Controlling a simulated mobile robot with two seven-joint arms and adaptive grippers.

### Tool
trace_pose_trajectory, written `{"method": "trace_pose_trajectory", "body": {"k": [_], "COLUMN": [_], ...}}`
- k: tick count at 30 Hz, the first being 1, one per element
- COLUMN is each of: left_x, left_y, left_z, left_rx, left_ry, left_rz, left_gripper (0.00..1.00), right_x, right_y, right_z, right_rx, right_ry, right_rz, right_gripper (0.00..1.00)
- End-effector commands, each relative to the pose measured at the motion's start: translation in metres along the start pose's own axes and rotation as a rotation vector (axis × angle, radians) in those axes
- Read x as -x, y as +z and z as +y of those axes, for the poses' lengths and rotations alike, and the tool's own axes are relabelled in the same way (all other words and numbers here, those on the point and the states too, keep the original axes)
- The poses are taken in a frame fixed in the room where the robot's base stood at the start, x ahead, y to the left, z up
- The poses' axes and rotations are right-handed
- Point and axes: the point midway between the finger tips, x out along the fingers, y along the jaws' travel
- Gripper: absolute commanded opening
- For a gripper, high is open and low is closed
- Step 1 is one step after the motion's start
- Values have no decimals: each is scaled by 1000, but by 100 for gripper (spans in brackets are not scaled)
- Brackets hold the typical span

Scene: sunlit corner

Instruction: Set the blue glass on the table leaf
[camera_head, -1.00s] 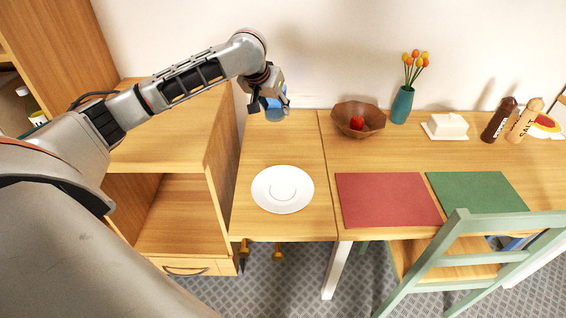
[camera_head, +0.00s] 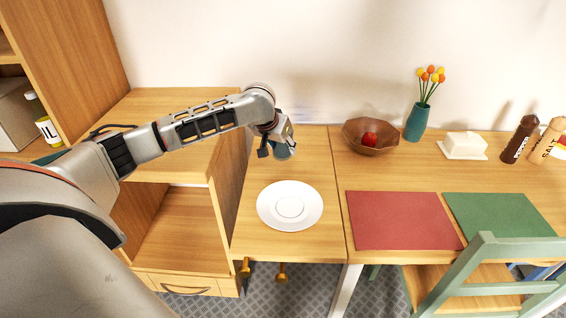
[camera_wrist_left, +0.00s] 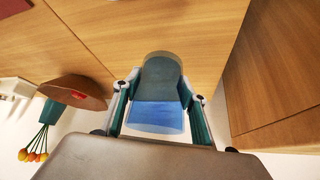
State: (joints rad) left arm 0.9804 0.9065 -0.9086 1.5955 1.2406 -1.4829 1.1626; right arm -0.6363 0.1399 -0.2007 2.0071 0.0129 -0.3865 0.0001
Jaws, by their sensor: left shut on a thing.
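My left gripper (camera_head: 277,149) is shut on the blue glass (camera_head: 284,152), over the back part of the table leaf (camera_head: 322,175). The leaf is the left wood section of the table. In the left wrist view the see-through glass (camera_wrist_left: 158,115) sits between the two fingers of the gripper (camera_wrist_left: 158,92), its lower part bright blue. The gripper partly hides the glass in the head view. I cannot tell whether its base touches the leaf. My right gripper is not in view.
A white plate (camera_head: 290,206) lies on the leaf, in front of the glass. A wooden bowl (camera_head: 366,140) with a red fruit stands right of the leaf's seam. A wooden cabinet (camera_head: 165,160) stands left of the leaf. Bare leaf surrounds the plate.

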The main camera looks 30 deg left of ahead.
Motion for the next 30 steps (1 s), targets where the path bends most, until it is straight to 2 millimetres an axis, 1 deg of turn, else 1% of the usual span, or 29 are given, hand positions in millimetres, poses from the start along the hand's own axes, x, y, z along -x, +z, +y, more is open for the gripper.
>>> {"method": "trace_pose_trajectory", "body": {"k": [2, 5, 9, 12, 14, 18, 24, 25, 26, 27, 30], "left_x": [-3, -13, -35, -47, -49, -48, -48, -49, -49, -49, -49], "left_y": [1, 8, 23, 31, 32, 30, 30, 31, 31, 31, 32], "left_z": [0, 0, -1, 0, 0, 0, 0, 0, 0, 0, 0], "left_rx": [0, 0, -1, 0, 0, 0, 1, 1, 0, 0, 0], "left_ry": [-1, -1, -2, -1, -1, -1, 0, 0, 0, 0, 0], "left_rz": [1, -1, -5, -4, -1, 3, 2, 2, 2, 1, 1], "left_gripper": [15, 15, 15, 15, 15, 15, 15, 47, 55, 59, 59], "right_x": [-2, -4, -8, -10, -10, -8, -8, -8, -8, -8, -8], "right_y": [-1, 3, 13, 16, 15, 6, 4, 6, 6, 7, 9], "right_z": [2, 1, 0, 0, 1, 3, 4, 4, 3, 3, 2], "right_rx": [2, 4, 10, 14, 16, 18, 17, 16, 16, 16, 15], "right_ry": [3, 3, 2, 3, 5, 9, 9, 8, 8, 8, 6], "right_rz": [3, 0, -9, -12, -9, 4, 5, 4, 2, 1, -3], "right_gripper": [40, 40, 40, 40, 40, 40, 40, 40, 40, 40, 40]}}
